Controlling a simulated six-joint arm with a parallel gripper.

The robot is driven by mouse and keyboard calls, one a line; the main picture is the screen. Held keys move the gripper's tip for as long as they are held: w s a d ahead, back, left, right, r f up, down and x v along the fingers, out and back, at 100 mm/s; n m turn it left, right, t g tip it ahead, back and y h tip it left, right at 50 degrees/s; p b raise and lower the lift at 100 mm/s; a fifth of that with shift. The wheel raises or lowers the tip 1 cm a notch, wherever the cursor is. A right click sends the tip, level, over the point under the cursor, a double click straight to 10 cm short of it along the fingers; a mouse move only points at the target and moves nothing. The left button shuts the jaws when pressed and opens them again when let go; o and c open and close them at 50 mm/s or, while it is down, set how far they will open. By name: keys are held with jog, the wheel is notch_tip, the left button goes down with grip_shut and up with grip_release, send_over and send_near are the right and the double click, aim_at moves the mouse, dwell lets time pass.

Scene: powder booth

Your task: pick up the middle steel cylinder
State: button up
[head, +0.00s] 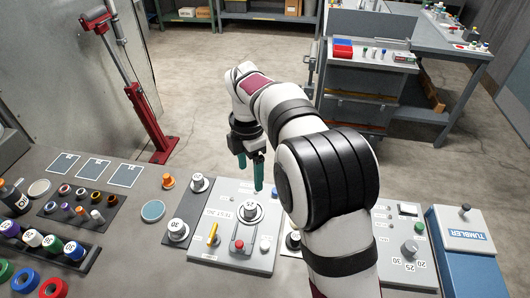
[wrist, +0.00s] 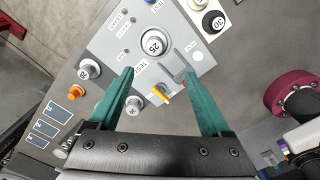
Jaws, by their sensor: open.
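A steel cylinder (head: 249,210) marked 25 stands upright on a light grey labelled plate (head: 225,258). I take it as the middle one, with other cylinders on both sides. In the wrist view this cylinder (wrist: 153,43) shows beyond the fingertips, roughly centred between them. My gripper (head: 251,175) has two teal fingers and is above the plate's far side in the head view. In the wrist view my gripper (wrist: 158,75) is open, with nothing between its fingers.
Other marked cylinders stand at the back left (head: 198,184), front left (head: 177,230) and, partly hidden by my arm, right (head: 293,240). The plate carries a yellow lever (head: 213,235) and a red knob (head: 239,245). A blue tumbler box (head: 467,240) stands far right.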

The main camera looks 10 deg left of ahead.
aim_at(250, 204)
jog(key=shift+n, duration=0.3)
jog(key=f, duration=1)
jog(key=w+a+f, duration=0.1)
jog(key=f, duration=0.5)
grip_shut()
